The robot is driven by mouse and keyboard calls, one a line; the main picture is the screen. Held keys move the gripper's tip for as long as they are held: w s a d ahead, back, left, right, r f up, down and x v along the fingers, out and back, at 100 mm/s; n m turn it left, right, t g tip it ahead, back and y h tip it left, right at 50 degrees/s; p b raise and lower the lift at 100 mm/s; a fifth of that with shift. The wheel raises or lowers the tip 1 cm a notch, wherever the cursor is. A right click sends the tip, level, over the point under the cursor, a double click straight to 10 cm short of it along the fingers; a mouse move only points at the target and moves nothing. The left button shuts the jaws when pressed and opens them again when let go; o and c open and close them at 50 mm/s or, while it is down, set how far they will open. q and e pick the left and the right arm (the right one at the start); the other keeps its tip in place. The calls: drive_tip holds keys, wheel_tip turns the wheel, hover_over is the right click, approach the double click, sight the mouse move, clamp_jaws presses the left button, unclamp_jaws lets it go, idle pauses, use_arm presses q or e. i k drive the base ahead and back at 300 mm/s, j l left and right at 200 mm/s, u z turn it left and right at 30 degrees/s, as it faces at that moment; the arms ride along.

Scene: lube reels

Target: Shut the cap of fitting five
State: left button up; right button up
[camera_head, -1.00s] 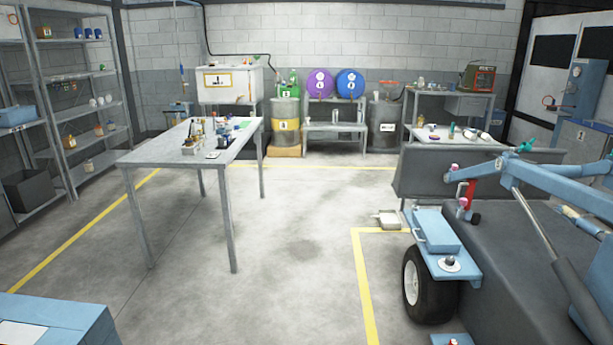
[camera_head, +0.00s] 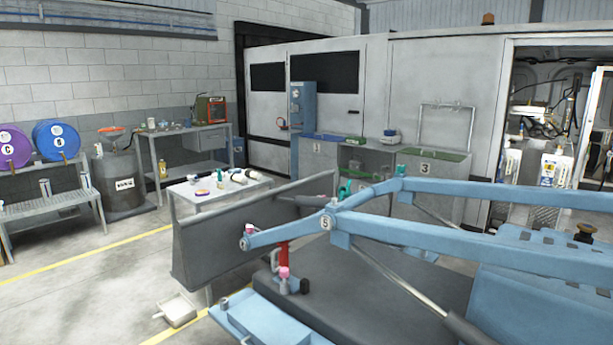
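A round plate marked 5 (camera_head: 326,222) sits at a joint of the blue loader arm (camera_head: 430,225), in the middle of the head view. A pink cap-like piece (camera_head: 249,229) is at the arm's left end. Another pink piece (camera_head: 284,272) is lower, below a red part. A small teal piece (camera_head: 401,170) is on top of the arm's bend. I cannot tell which of these belongs to fitting five, or whether its cap is open or shut. Neither of my grippers is in view.
A dark grey bucket (camera_head: 215,245) and a blue step box (camera_head: 262,322) stand at the machine's front. A white-topped table (camera_head: 235,185) with small items is behind. A pale tray (camera_head: 178,310) lies on the floor. Floor at the left is clear.

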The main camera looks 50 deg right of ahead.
sight(345, 192)
drive_tip(key=i+z, duration=0.1)
drive_tip(key=i, duration=0.6)
drive_tip(key=i+j+z, duration=0.15)
drive_tip(key=i, duration=0.6)
drive_tip(key=i+j+z, duration=0.1)
drive_tip(key=i, duration=0.6)
drive_tip(key=i+z, duration=0.6)
drive_tip(key=z, duration=0.15)
drive_tip(key=i+j+z, duration=0.15)
drive_tip(key=i+z, duration=0.25)
drive_tip(key=i+j+z, duration=0.15)
drive_tip(key=z, duration=0.2)
